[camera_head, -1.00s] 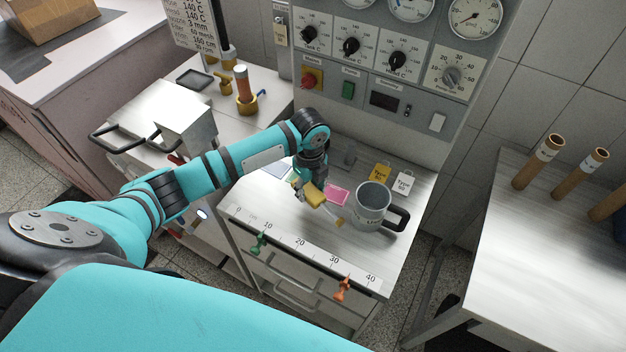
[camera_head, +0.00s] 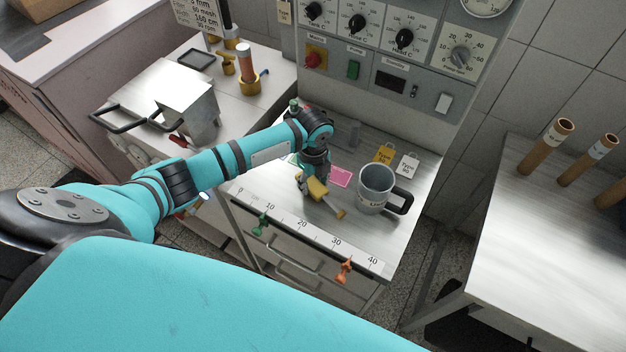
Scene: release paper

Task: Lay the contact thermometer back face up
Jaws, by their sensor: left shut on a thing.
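The contact thermometer (camera_head: 317,189) is a small yellow body with a thin stem that runs toward the lower right and ends in a tan tip. My left gripper (camera_head: 312,181) points down and is shut on the yellow body, over the grey metal bench top (camera_head: 290,195). The gripper and wrist hide part of the thermometer. I cannot tell which way its face points, or whether it touches the bench. My right gripper is not in view.
A grey mug (camera_head: 375,190) stands right of the thermometer. A pink note (camera_head: 341,176) and yellow (camera_head: 384,153) and white (camera_head: 408,165) tags lie behind. A numbered ruler strip (camera_head: 315,236) with green (camera_head: 260,225) and orange (camera_head: 345,270) clips runs along the front edge.

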